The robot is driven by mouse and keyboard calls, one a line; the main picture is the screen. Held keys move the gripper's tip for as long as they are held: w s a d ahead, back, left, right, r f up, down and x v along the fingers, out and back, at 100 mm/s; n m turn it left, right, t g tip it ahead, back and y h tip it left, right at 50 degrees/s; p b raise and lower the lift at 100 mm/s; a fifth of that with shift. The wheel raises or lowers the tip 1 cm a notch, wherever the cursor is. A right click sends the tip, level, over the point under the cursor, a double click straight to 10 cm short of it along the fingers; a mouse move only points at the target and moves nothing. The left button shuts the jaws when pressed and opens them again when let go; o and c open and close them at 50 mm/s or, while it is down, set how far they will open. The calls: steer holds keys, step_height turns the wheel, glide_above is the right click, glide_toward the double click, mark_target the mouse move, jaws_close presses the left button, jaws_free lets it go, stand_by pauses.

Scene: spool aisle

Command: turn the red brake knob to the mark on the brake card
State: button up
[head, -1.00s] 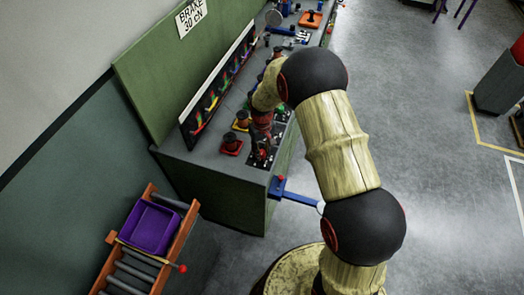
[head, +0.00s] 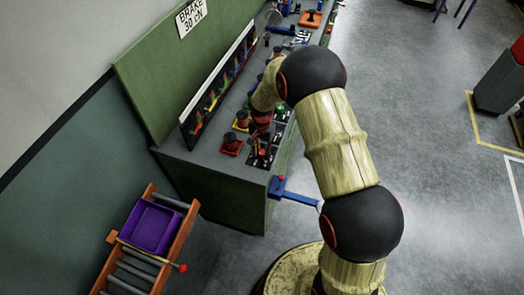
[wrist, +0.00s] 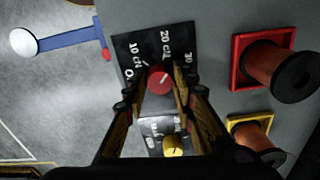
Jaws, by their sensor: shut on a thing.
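The brake card (head: 190,17) on the green back board reads "BRAKE 30 cN". The red brake knob (wrist: 158,79) sits on a black dial plate (wrist: 125,48) with pale marks reading 0, 10 cN, 20 cN and 30. My gripper (wrist: 158,86) is shut on the red knob, one finger on each side. A small pale line shows on the knob's top, but I cannot tell exactly where it points. In the head view my gripper (head: 260,138) is over the dial plates at the bench's near end, and the knob is mostly hidden there.
A yellow knob (wrist: 173,146) on another dial plate is close below the red one. A spool on a red base (wrist: 236,62) and one on a yellow base (wrist: 236,121) stand to the right. A blue lever (head: 296,193) juts from the bench end. A purple tray (head: 136,247) lies left.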

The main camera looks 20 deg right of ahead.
mark_target(262, 152)
steer(key=m, duration=0.3)
steer(key=shift+m, duration=2.3)
steer(key=o, duration=1.2)
steer(key=shift+c, duration=0.2)
step_height(262, 152, up, 12)
